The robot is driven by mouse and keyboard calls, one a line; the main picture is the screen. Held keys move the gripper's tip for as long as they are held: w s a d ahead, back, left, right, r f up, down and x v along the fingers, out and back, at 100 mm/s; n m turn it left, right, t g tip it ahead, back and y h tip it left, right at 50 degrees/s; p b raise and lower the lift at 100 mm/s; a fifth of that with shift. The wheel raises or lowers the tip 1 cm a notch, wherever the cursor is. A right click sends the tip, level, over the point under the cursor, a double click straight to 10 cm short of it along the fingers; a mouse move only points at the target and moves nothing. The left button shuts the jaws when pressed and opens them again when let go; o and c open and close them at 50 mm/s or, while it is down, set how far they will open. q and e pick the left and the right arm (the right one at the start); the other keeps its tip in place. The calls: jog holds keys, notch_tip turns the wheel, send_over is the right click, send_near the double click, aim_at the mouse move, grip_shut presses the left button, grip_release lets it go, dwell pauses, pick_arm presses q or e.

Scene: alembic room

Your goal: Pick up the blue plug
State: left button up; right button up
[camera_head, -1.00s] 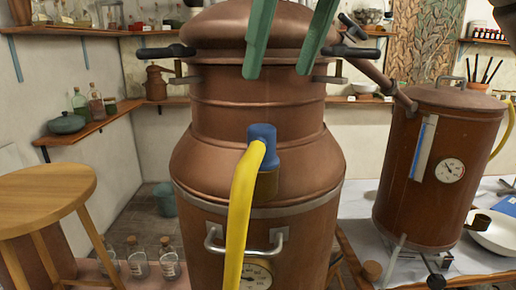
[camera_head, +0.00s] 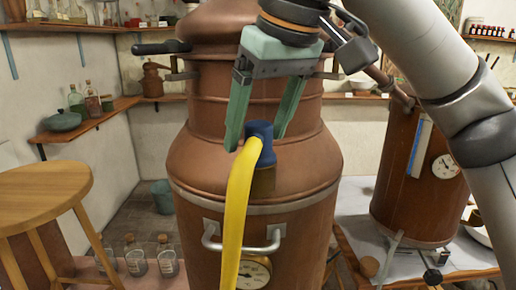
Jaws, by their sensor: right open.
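The blue plug (camera_head: 262,143) sits at the front of the large copper still (camera_head: 310,170), on the end of a thick yellow hose (camera_head: 237,215) that hangs down from it. A brass-coloured fitting (camera_head: 264,182) shows just below the plug. My right gripper (camera_head: 256,144) comes down from above, its two green fingers spread apart. One fingertip is left of the plug and the other is at its right. The fingers look open around the plug; whether they touch it I cannot tell. My left gripper is not in view.
A smaller copper vessel (camera_head: 397,175) stands at right on a cloth-covered table, partly behind my right arm. A wooden stool (camera_head: 45,186) stands at left. Small glass bottles (camera_head: 135,259) stand low at left. A metal handle (camera_head: 240,242) and gauge lie below the plug.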

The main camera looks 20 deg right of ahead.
grip_shut()
dwell(0.8)
